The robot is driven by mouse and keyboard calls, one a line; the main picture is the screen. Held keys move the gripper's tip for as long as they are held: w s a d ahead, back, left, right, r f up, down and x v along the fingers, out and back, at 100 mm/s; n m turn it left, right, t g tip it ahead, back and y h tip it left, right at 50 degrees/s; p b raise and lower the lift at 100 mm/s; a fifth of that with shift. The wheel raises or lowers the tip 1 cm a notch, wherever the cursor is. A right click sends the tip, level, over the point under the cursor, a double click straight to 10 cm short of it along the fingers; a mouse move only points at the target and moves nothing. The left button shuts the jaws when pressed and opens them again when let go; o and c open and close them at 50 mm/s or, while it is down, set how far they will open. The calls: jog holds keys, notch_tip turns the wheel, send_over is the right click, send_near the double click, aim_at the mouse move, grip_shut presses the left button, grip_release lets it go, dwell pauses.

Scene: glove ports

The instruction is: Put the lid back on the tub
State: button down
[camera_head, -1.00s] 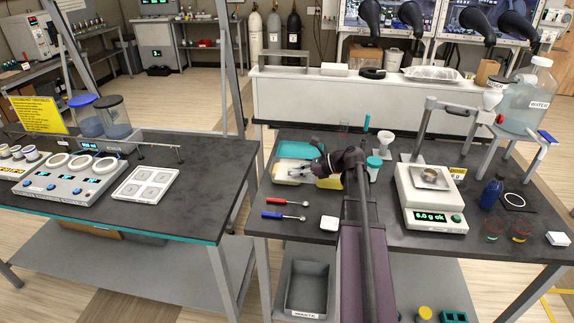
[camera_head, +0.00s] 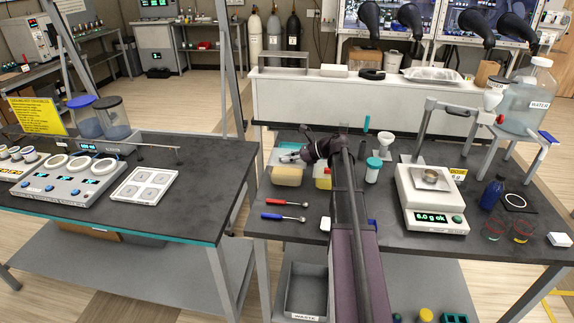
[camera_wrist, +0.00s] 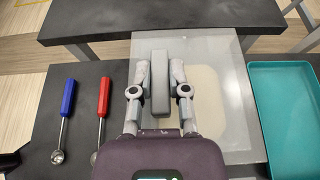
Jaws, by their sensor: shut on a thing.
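The lid (camera_wrist: 228,62) is a large, flat, translucent sheet with a grey block handle (camera_wrist: 160,85). My gripper (camera_wrist: 161,78) is shut on that handle, one finger on each side. In the head view my gripper (camera_head: 290,158) is at the left of the work table, above and just behind the tub (camera_head: 287,177), a box with pale cream contents. In the wrist view the cream area shows blurred through the lid, below it. The lid looks raised and level; I cannot tell its exact gap to the tub rim.
A teal tray (camera_wrist: 285,110) lies beside the tub. A red-handled spoon (camera_head: 285,203) and a blue-handled spoon (camera_head: 284,216) lie in front of it. A yellow item (camera_head: 323,178), a teal-capped jar (camera_head: 373,169) and a balance (camera_head: 432,195) stand to the right.

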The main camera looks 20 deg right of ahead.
jog(key=shift+w, duration=0.45)
jog(key=shift+w+d+f+b, duration=0.1)
jog(key=shift+w+f+b, duration=0.15)
jog(key=shift+f+b, duration=1.6)
jog(key=shift+f+b, duration=0.5)
jog(key=c, duration=0.6)
grip_release()
jog(key=shift+r, duration=0.1)
jog(key=shift+r+p, duration=0.55)
jog(key=shift+p, duration=0.15)
jog(key=p+v, duration=0.4)
jog(key=v, duration=0.8)
jog(key=shift+s+f, duration=0.15)
jog(key=shift+f, duration=0.05)
